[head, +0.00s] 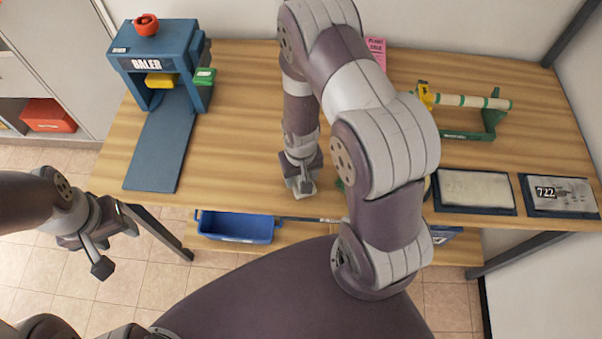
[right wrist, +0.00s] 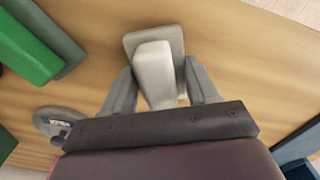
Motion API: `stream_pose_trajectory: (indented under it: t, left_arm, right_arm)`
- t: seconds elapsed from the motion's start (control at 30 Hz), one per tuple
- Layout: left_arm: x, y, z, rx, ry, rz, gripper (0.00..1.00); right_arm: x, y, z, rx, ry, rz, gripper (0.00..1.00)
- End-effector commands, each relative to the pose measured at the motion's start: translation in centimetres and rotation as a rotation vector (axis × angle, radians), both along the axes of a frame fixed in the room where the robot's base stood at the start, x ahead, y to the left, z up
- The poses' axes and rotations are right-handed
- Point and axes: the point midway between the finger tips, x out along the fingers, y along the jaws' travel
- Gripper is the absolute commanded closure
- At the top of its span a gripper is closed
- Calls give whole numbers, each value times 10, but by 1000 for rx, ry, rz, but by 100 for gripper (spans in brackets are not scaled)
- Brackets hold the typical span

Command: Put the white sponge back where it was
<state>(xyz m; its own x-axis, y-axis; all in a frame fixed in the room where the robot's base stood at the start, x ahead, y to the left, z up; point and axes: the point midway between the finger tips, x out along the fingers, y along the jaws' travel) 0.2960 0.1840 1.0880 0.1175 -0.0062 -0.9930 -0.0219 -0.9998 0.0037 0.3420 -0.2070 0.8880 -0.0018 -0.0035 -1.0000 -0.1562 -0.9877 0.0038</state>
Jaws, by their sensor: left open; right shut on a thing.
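My right gripper (head: 303,186) is low over the middle front of the wooden table, pointing down. In the head view the sponge is mostly hidden by the gripper. My left gripper (head: 118,246) is open and empty, off the table's left front corner above the floor.
A blue press (head: 150,62) with a blue ramp (head: 160,150) stands on the left of the table. A green stand with a roller (head: 470,102) and two panels (head: 474,188) are right. A blue bin (head: 237,228) sits below the front edge. Table between ramp and right gripper is clear.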

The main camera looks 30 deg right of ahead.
Motion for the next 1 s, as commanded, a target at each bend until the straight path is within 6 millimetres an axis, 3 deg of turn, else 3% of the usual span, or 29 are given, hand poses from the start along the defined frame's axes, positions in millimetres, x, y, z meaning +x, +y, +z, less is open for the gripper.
stream_pose_trajectory:
  t: [0.37, 0.4, 0.47, 0.5, 0.87, 1.0]
  left_arm:
    - [0, 0, -3, 0, 0, 0, 49]
    - [0, 0, -3, 0, 0, 0, 49]
    - [0, 0, -2, 0, 0, 0, 49]
    - [0, 0, -2, 0, 0, 0, 49]
    - [0, 0, 1, 0, 0, 0, 49]
    - [0, 0, -2, 0, 0, 0, 49]
  right_arm:
    - [0, 0, -8, 0, 0, 0, 74]
    - [0, 0, -8, 0, 0, -1, 38]
    - [0, 0, -7, 0, 0, -1, 19]
    - [0, 0, -7, 0, 0, 0, 16]
    - [1, 0, 1, 0, -3, 0, 16]
    - [2, 0, 27, 0, -7, -1, 16]
